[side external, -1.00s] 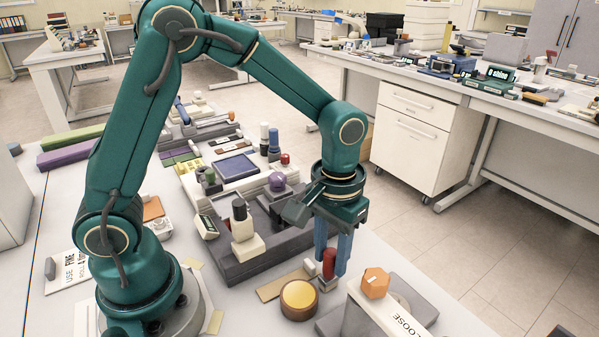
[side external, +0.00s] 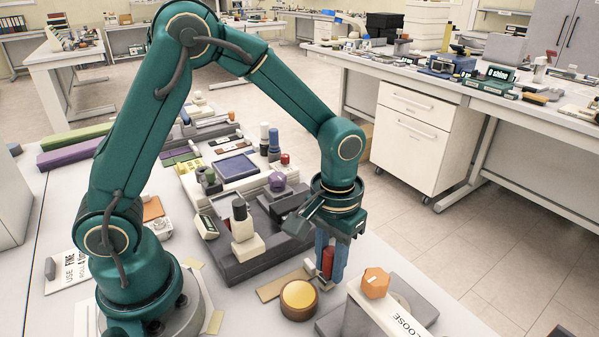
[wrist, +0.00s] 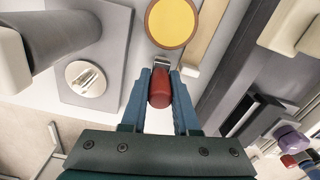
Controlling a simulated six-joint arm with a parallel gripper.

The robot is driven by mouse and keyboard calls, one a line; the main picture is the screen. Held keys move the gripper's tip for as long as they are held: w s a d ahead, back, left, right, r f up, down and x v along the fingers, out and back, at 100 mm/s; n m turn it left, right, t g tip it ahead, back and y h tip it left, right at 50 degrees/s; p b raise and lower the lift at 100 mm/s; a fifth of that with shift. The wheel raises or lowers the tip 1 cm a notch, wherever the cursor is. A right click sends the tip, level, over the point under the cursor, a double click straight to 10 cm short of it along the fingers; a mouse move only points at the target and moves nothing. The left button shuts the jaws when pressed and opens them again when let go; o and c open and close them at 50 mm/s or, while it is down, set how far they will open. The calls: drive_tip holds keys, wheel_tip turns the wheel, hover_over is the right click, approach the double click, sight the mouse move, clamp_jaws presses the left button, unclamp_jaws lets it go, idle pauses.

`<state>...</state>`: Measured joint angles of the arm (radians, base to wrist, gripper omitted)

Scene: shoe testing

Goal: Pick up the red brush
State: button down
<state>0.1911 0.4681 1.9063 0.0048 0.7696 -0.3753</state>
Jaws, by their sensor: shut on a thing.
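The red brush (side external: 327,262) stands upright in the side external view, between the blue fingers of my gripper (side external: 330,274). In the wrist view the red handle (wrist: 160,88) shows end-on between the fingers of my gripper (wrist: 160,86), with a pale metal part (wrist: 177,62) at its far end. My gripper is shut on the red brush. The brush's lower end is close to the table; I cannot tell whether it touches.
A round yellow-topped container (side external: 299,299) stands just left of the brush; it shows in the wrist view (wrist: 172,20). A dark tray (side external: 232,270) with several items lies behind left.

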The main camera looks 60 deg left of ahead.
drive_tip(key=shift+r, duration=0.45)
wheel_tip(320, 180, up, 3)
drive_tip(key=shift+w+f, duration=0.1)
drive_tip(key=shift+f, duration=0.05)
drive_tip(key=s+a+r, duration=0.2)
drive_tip(key=a+r, duration=0.4)
drive_tip(key=a, duration=0.4)
hover_over(332, 249)
drive_tip(key=s, duration=0.6)
drive_tip(key=shift+s+d+f, duration=0.1)
drive_tip(key=shift+d+f, duration=0.05)
drive_tip(key=shift+f, duration=1.4)
drive_tip(key=shift+s+d+f, duration=0.1)
drive_tip(key=shift+f, duration=1.4)
drive_tip(key=shift+f, duration=0.55)
wheel_tip(332, 249, up, 7)
